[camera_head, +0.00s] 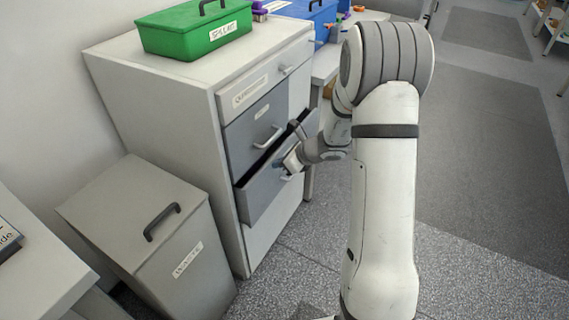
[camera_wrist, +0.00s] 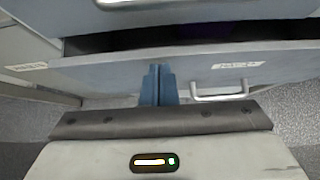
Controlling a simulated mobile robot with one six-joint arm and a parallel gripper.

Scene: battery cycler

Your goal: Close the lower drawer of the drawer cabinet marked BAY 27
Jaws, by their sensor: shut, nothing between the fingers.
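The drawer cabinet (camera_head: 175,105) stands against the wall in the head view; I cannot read a BAY 27 mark on it. Its lower drawer (camera_head: 262,197) is pulled out partway, with a dark gap above its front. In the wrist view the drawer front (camera_wrist: 115,72) spans the picture, with a handle (camera_wrist: 222,94) right of my fingers and a dark opening behind its top edge. My gripper (camera_head: 281,166) is shut and empty at the drawer front, beside the handle. Its blue fingers (camera_wrist: 158,80) overlap the front in the wrist view; I cannot tell whether they touch it.
The drawer above (camera_head: 262,128) looks shut. A grey lidded bin (camera_head: 150,225) stands left of the cabinet, and a table corner (camera_head: 35,265) is at the lower left. Floor (camera_head: 480,120) to the right is clear.

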